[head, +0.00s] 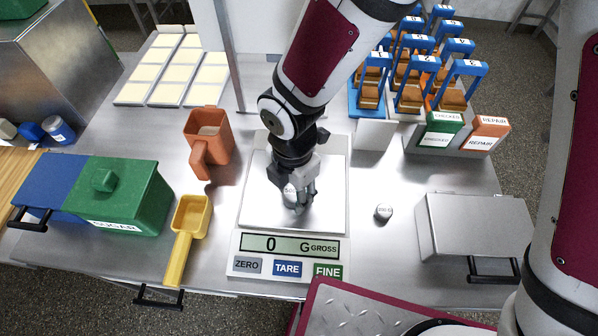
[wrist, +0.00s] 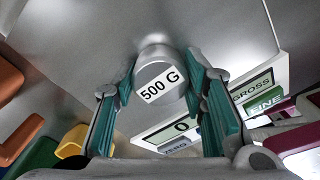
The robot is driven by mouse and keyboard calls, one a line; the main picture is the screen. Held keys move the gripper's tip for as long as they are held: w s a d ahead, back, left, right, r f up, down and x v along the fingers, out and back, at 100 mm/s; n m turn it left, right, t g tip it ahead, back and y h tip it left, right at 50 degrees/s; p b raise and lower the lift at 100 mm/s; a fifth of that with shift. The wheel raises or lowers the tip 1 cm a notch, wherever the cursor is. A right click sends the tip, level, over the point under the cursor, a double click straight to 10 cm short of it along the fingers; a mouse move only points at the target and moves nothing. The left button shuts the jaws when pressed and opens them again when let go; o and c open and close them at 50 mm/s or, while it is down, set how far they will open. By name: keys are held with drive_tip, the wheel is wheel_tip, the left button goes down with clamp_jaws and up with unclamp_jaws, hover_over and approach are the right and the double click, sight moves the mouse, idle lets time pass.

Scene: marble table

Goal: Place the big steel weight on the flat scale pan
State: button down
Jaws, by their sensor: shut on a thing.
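My gripper (head: 299,197) is over the flat scale pan (head: 258,208) in the head view. It is shut on the big steel weight, whose label reads 500 G in the wrist view (wrist: 158,84). In the head view the weight (head: 289,190) is mostly hidden behind the fingers. The scale display (head: 289,246) reads 0 G GROSS. Whether the weight touches the pan cannot be told. A smaller steel weight (head: 384,212) stands on the table to the right of the scale.
A yellow scoop (head: 188,228) and an orange jug (head: 208,142) stand left of the scale. A green SUGAR bin (head: 125,195) is at the far left. A grey lidded box (head: 475,228) is at the right. Blue-handled holders (head: 412,72) crowd the back right.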

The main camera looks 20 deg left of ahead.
drive_tip(key=shift+f, duration=0.15)
drive_tip(key=c, duration=1)
unclamp_jaws()
